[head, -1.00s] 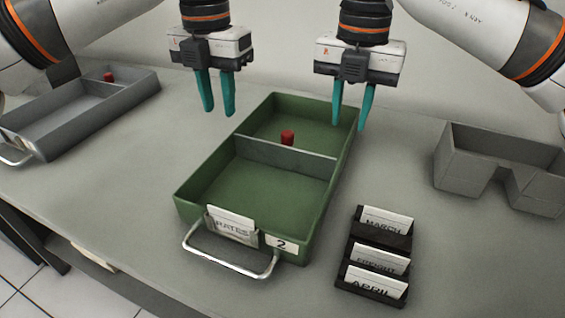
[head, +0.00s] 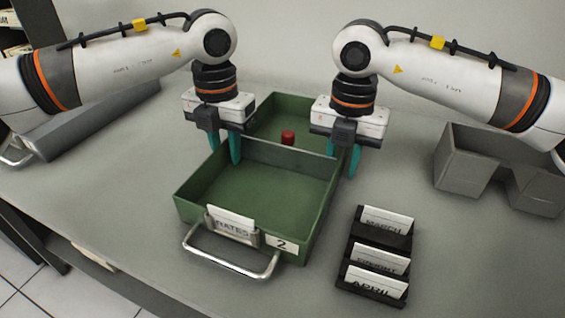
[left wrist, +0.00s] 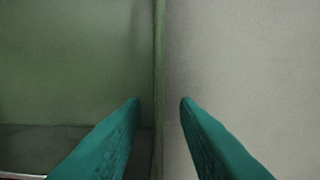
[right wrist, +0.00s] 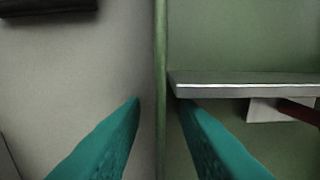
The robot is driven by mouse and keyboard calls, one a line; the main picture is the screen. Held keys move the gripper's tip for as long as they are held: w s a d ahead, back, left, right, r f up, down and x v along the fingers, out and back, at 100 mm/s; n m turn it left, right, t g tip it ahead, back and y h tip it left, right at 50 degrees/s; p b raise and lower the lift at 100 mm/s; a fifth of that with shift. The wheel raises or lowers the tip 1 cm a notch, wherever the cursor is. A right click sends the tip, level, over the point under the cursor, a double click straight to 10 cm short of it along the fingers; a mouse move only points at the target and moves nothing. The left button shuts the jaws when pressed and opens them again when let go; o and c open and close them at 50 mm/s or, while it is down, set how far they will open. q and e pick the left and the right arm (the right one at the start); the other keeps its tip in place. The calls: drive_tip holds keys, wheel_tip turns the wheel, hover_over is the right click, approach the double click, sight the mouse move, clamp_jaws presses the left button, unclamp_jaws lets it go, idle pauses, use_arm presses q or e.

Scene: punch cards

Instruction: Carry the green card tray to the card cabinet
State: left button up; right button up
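The green card tray (head: 320,215) sits on the grey table, with a grey divider, a red knob (head: 288,137), a RATES card (head: 231,222) and a metal handle at its front. My left gripper (head: 222,152) is at its left wall. In the left wrist view, its open fingers (left wrist: 160,105) stand either side of the wall (left wrist: 159,50), with gaps. My right gripper (head: 343,163) is at the right wall. In the right wrist view, its open fingers (right wrist: 160,105) likewise straddle the wall (right wrist: 160,45). The card cabinet cannot be clearly made out.
A black card rack (head: 378,296) stands close to the tray's right front. A grey notched box (head: 465,160) is at the right. A grey tray (head: 95,125) lies at the left, partly behind my left arm. A dark shelf (head: 14,42) shows at the upper left.

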use_arm(q)
clamp_jaws()
use_arm(e)
clamp_jaws()
use_arm(q)
drive_tip(key=shift+r, duration=0.1)
use_arm(e)
drive_tip(key=shift+r, duration=0.1)
idle(0.8)
